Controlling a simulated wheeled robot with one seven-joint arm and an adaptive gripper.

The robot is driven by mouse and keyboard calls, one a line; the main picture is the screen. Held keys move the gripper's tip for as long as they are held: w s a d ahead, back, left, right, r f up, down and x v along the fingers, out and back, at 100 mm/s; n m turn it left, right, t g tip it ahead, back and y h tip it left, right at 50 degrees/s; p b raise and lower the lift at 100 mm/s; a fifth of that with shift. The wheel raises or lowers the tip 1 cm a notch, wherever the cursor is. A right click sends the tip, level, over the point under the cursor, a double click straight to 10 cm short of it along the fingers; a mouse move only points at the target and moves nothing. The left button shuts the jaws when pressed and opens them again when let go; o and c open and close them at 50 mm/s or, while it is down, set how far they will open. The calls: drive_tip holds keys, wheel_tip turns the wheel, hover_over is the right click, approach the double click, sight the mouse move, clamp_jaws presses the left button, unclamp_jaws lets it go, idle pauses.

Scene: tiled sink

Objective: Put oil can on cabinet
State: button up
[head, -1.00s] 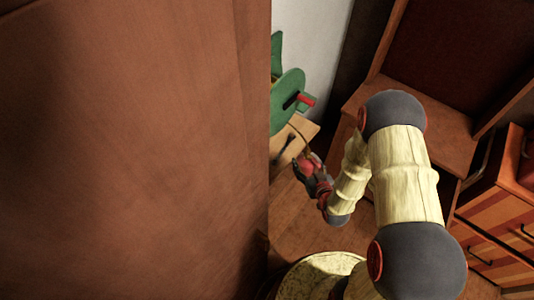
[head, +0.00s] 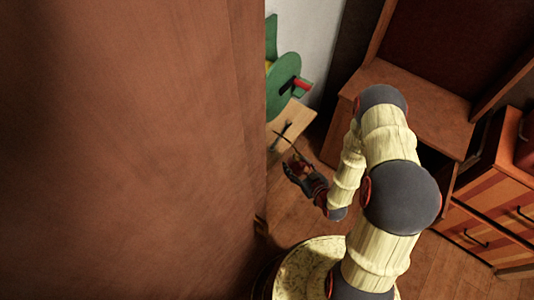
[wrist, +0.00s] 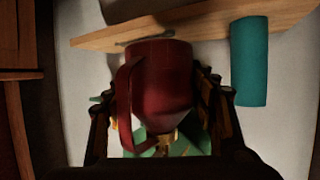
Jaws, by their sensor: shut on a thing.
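The oil can (wrist: 160,85) is dark red with a loop handle on its left side in the wrist view. My gripper (wrist: 160,110) is shut on it, one finger on either side of the body. In the head view my gripper (head: 299,170) is small and partly shadowed, low beside the large wooden panel. A thin spout shows above the red of the can (head: 300,168) there. A wooden cabinet with striped drawer fronts (head: 485,225) stands at the right. I cannot tell whether it is the task's cabinet.
A large brown wooden panel (head: 130,150) blocks the left half of the head view. A green object with a red knob (head: 284,80) is beside a light wooden surface (head: 290,122). A brown wooden unit (head: 425,100) stands behind my arm. Wooden floor (head: 440,262) shows between.

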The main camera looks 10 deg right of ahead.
drive_tip(key=w+a, duration=0.3)
drive_tip(key=w+a+f+b, duration=0.1)
drive_tip(key=w+a, duration=0.3)
drive_tip(key=w+a+f+b, duration=0.1)
drive_tip(key=w+a, duration=0.2)
drive_tip(key=shift+w+a+f, duration=0.15)
drive_tip(key=shift+a, duration=0.1)
drive_tip(key=shift+w+a+f+b, duration=0.1)
drive_tip(key=shift+f+b, duration=0.4)
drive_tip(key=shift+f, duration=0.75)
drive_tip(key=shift+w+a+f+b, duration=0.1)
drive_tip(key=shift+f+b, duration=0.4)
drive_tip(key=shift+f, duration=0.7)
drive_tip(key=shift+d+r, duration=0.1)
drive_tip(key=o, duration=1.5)
